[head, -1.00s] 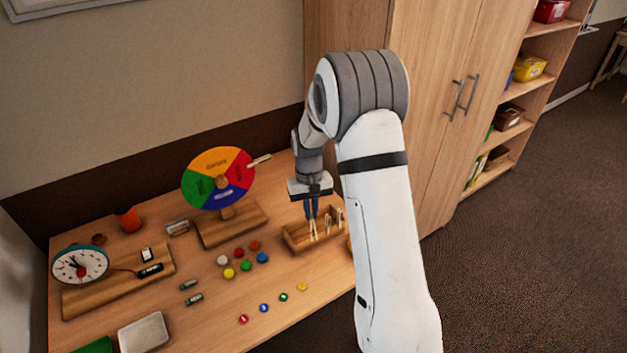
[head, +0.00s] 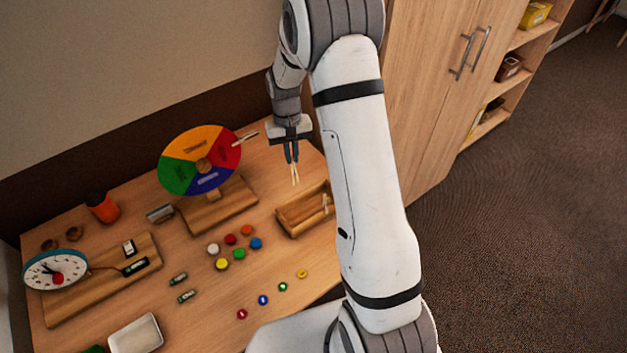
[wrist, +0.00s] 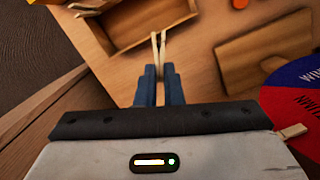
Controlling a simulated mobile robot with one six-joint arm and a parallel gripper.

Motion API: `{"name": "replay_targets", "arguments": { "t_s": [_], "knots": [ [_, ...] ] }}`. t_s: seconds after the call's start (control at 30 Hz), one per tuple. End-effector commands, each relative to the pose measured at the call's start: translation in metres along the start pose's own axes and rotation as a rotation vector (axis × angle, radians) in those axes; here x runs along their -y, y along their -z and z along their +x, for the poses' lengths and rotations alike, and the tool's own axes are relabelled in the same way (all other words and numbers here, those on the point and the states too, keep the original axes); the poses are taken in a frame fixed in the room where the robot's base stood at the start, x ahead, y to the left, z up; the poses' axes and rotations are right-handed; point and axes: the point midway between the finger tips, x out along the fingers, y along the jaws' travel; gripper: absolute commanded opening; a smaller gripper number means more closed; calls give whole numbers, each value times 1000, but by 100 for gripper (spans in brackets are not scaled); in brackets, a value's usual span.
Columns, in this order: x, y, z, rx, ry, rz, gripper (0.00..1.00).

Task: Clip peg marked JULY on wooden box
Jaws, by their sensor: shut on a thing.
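My gripper (head: 291,158) is shut on a pale wooden peg (head: 295,176) that hangs down from the blue fingertips. The peg also shows between the fingers (wrist: 158,92) in the wrist view, its two prongs (wrist: 158,45) pointing away. Any marking on it is too small to read. The open wooden box (head: 290,222) stands on the table below and slightly right of the gripper, and the peg is held above it, apart. Some pale pegs (head: 327,203) stand in the box's right part, partly hidden by my arm.
A coloured wheel (head: 183,168) on a wooden base stands left of the gripper, with a peg (head: 246,137) at its right edge. Coloured counters (head: 248,230), a dial (head: 56,270) and a white tray (head: 137,335) lie further left and forward. A cupboard (head: 420,110) stands right.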

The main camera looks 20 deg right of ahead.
Motion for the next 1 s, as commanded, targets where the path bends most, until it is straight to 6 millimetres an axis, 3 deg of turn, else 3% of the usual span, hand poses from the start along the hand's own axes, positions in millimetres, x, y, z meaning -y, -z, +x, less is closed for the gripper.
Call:
{"name": "replay_targets", "arguments": {
  "t_s": [0.53, 0.7, 1.0],
  "knots": [
    [-26, -95, 11, -98, 84, 1033, 0],
    [-28, -108, 13, -107, 104, 1179, 0],
    [-26, -109, 25, -106, 106, 1203, 0]
  ]
}}
